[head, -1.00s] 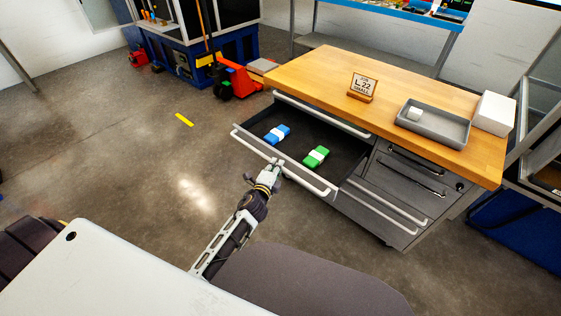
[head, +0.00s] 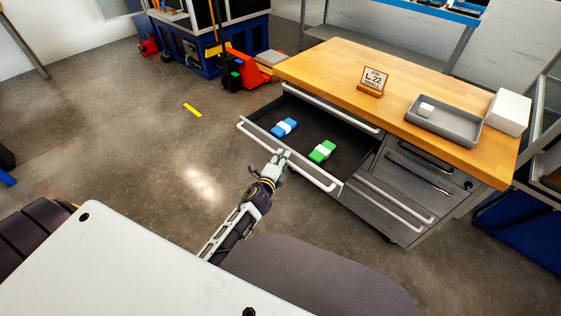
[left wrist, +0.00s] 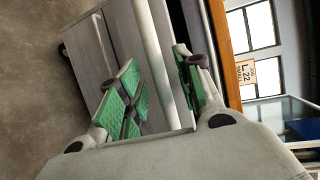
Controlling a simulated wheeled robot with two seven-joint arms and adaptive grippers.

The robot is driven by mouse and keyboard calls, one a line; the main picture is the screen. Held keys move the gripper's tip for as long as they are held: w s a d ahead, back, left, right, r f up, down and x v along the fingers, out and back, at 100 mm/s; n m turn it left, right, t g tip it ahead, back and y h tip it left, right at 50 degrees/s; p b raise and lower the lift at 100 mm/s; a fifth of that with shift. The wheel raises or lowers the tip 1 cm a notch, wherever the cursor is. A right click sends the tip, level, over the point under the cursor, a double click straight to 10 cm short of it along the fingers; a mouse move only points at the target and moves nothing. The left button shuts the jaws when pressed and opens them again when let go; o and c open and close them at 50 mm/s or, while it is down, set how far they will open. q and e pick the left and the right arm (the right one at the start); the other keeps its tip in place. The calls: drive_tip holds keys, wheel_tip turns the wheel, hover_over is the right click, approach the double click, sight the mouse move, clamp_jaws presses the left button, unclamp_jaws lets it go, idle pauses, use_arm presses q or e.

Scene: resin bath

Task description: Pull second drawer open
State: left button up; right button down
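The second drawer (head: 266,141) of the wood-topped cabinet stands pulled out, below the shut top drawer with its long bar handle (head: 330,109). A blue-and-white item (head: 284,127) and a green-and-white item (head: 322,151) lie in it. My left gripper (head: 279,156) is at the middle of its front handle (head: 318,178). In the left wrist view the pale handle bar (left wrist: 152,55) runs between my spread green-padded fingers (left wrist: 163,85), with a gap beside the right finger. Whether a pad touches the bar is unclear. My right gripper is not in view.
The cabinet top (head: 335,62) carries an L.22 sign (head: 373,80), a grey tray (head: 442,124) and a white box (head: 508,111). A lower drawer handle (head: 395,200) is below. A red pallet jack (head: 245,72) stands behind. The floor left of the drawer is clear.

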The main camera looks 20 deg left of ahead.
use_arm(q)
drive_tip(key=shift+s, duration=0.1)
drive_tip(key=s+r, duration=0.2)
drive_tip(key=s, duration=0.9)
drive_tip(key=shift+s+d, duration=0.3)
idle(0.4)
idle(0.5)
